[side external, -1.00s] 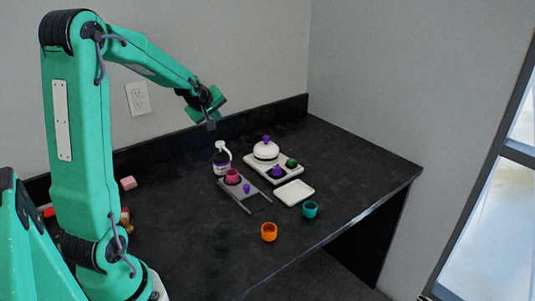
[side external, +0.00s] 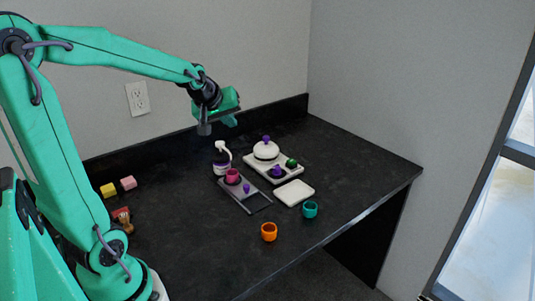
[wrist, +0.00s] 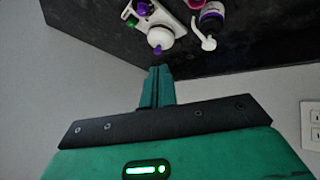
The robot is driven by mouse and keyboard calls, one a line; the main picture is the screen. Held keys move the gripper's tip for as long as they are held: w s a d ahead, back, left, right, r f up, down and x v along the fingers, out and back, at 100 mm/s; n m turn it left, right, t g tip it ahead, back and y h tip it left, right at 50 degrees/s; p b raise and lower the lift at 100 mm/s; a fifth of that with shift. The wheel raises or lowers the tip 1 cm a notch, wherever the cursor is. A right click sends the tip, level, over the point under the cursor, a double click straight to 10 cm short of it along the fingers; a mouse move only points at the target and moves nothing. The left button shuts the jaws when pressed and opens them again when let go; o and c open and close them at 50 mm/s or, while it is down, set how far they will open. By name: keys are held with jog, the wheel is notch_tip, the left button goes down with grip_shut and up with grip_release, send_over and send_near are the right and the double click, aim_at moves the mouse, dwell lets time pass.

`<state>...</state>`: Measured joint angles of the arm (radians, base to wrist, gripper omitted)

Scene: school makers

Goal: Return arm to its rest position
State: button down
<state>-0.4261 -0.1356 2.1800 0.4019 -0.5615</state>
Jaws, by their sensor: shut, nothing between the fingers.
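My gripper (side external: 204,129) hangs in the air above the back of the black table (side external: 350,186), beyond the bottle and clear of everything on the table. Its fingers are together with nothing between them. In the wrist view my gripper (wrist: 155,75) points toward the table's back edge, with the white pot (wrist: 159,38) and the bottle (wrist: 212,19) past its tips. My green arm is bent at the elbow, with the forearm reaching out to the right.
A grey tray (side external: 259,202) bears a magenta cup (side external: 232,176). A white pot (side external: 266,150) stands on a white board. An orange cup (side external: 269,231), teal cup (side external: 310,209) and white dish (side external: 294,193) stand in front. Yellow (side external: 108,190) and pink (side external: 128,183) blocks lie left.

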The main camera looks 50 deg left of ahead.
jog(key=s+d+m+g+h, duration=0.1)
jog(key=s+d+m+h, duration=0.2)
jog(key=s+d+m, duration=0.8)
jog(key=s+d, duration=0.5)
jog(key=d, duration=0.1)
jog(key=shift+s+d+g, duration=0.25)
jog(key=shift+d+g, duration=0.1)
jog(key=shift+g, duration=0.05)
